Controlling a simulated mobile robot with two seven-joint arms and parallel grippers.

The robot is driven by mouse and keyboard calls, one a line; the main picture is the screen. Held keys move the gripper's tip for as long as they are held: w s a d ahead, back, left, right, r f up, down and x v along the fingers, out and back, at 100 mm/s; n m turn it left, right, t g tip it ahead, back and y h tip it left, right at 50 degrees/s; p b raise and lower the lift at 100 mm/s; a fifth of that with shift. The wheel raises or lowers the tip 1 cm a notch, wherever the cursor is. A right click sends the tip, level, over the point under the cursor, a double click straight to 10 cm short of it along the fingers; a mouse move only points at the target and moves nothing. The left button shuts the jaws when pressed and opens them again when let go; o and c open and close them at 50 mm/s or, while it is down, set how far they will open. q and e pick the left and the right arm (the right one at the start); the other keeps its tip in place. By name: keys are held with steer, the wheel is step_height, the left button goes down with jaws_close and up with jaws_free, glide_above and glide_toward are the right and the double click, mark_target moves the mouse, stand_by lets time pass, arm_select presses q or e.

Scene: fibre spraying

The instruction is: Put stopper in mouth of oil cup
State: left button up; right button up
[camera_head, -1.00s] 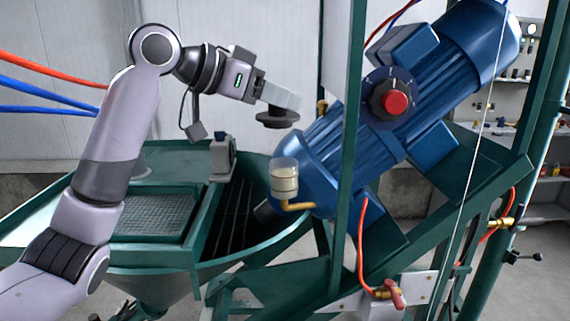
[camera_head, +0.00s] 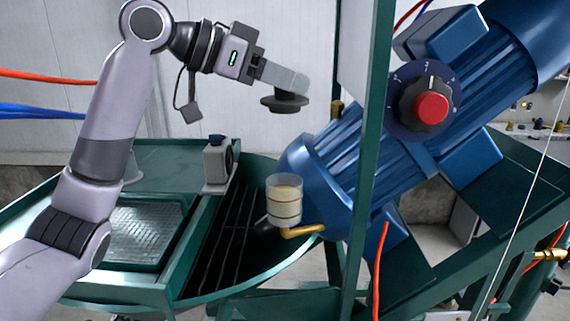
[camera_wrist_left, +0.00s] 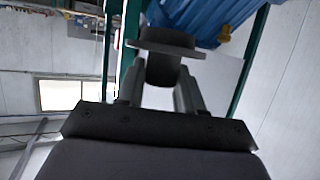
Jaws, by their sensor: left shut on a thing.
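My left gripper (camera_head: 288,85) is shut on a dark round stopper (camera_head: 285,103) with a wide flange, held level in the air. In the left wrist view the stopper (camera_wrist_left: 165,62) sits between the two fingers of the left gripper (camera_wrist_left: 160,85). The oil cup (camera_head: 284,200) is a clear upright cup with yellowish content, on a brass elbow pipe beside the blue motor. Its open mouth faces up. The stopper is above the cup and apart from it, with a clear gap. My right gripper is not in view.
The blue motor (camera_head: 345,165) with a red-centred dial (camera_head: 430,105) slopes up to the right of the cup. A green frame post (camera_head: 371,160) stands right of the cup. The green hopper (camera_head: 180,285) with dark slats lies below left. Air left of the cup is free.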

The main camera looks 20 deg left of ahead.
arm_select(q)
step_height(320, 180, down, 13)
stand_by(0.4)
steer(key=shift+b, duration=0.3)
steer(key=shift+f, duration=0.15)
steer(key=o, duration=1)
steer(key=b+v, duration=0.1)
steer(key=v, duration=1.1)
